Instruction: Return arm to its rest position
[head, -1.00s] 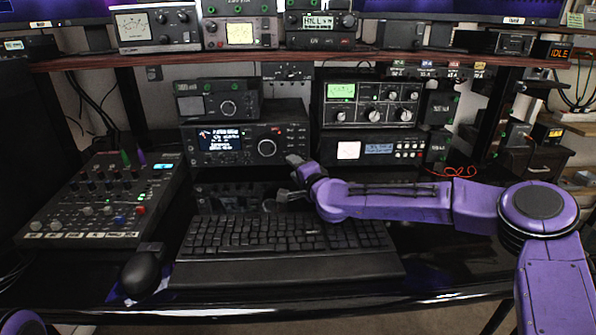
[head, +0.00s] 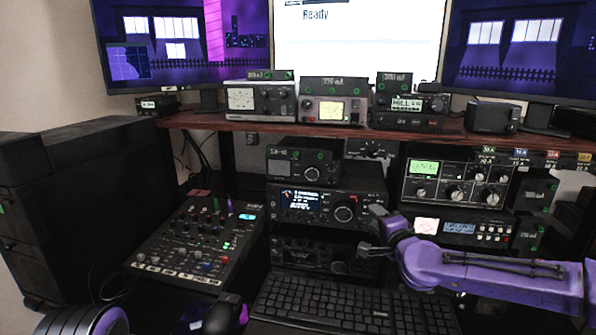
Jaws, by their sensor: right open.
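My purple right arm (head: 490,272) comes in from the right, above the keyboard (head: 345,303). Its grey right gripper (head: 368,232) is open and empty, pointing left. In the picture it overlaps the right edge of the radio stack: the lit transceiver (head: 315,207) with its large knob (head: 344,214) and a darker unit (head: 310,254) below. I cannot tell the gap between the fingers and the radio fronts. My left gripper is out of view; only a purple rounded part of mine shows at the bottom left.
A mixer (head: 195,240) stands left of the radios, with a black mouse (head: 222,315) in front. A tuner with a green meter (head: 458,180) stands behind my right arm. A wooden shelf (head: 330,130) carries more devices. A black cabinet (head: 75,200) stands at the left.

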